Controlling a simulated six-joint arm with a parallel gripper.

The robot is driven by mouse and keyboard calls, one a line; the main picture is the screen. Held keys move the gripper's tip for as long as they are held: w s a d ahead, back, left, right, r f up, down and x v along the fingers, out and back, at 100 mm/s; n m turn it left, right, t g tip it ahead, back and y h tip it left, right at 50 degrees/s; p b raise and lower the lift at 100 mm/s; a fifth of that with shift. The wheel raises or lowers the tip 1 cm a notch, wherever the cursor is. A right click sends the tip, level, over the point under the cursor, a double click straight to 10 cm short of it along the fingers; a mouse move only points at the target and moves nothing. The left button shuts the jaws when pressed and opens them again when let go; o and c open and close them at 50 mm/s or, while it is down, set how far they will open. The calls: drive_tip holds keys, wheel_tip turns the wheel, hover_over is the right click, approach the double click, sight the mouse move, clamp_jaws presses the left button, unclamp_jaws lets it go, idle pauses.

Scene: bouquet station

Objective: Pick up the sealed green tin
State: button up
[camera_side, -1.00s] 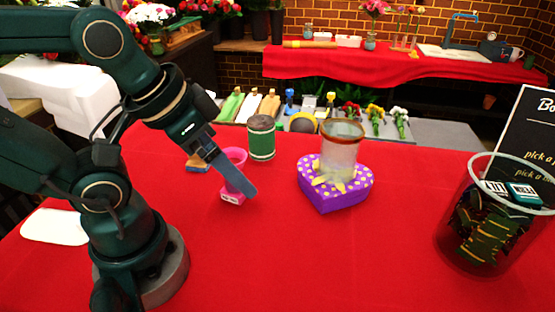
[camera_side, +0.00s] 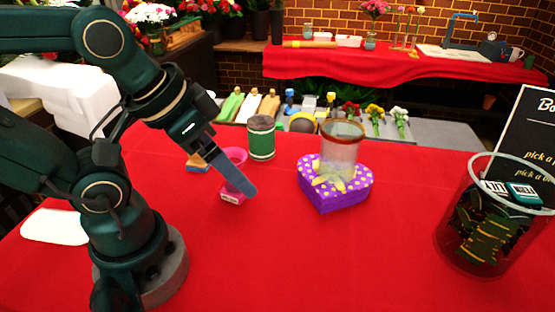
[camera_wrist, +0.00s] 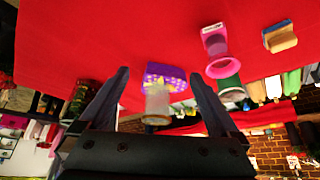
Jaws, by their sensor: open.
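The green tin (camera_side: 261,143) is a green cylinder with a greyish top, standing upright on the red table behind the pink item. In the wrist view part of its green side (camera_wrist: 231,83) shows beyond the pink ring. My gripper (camera_side: 250,190) is above the table, in front of and left of the tin in the side view, and apart from it. In the wrist view my gripper (camera_wrist: 160,78) has its two fingers spread wide with nothing held between them. The tin lies to the right of both fingers there.
A pink item (camera_side: 236,156) stands close to my fingers, partly hidden by them. A purple dotted heart box (camera_side: 335,198) carries a clear rimmed vessel (camera_side: 341,150). A sponge-like block (camera_side: 195,163) lies left; a large clear bin (camera_side: 450,230) stands right. The front centre is clear.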

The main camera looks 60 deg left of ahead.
drive_tip(key=shift+o, duration=0.2)
wheel_tip(320, 180, up, 9)
drive_tip(key=n+t+y, duration=0.4)
drive_tip(key=t+y, duration=0.3)
hover_over(252, 124)
drive_tip(key=f+h, duration=0.1)
drive_tip(key=f, duration=0.5)
drive_tip(key=f+m+h, duration=0.1)
drive_tip(key=f, duration=0.5)
drive_tip(key=w+f+h, duration=0.1)
drive_tip(key=f+h, duration=0.1)
drive_tip(key=f, duration=0.4)
drive_tip(key=shift+m+t, duration=0.3)
drive_tip(key=shift+x, duration=2.5)
drive_tip(key=shift+f, duration=0.1)
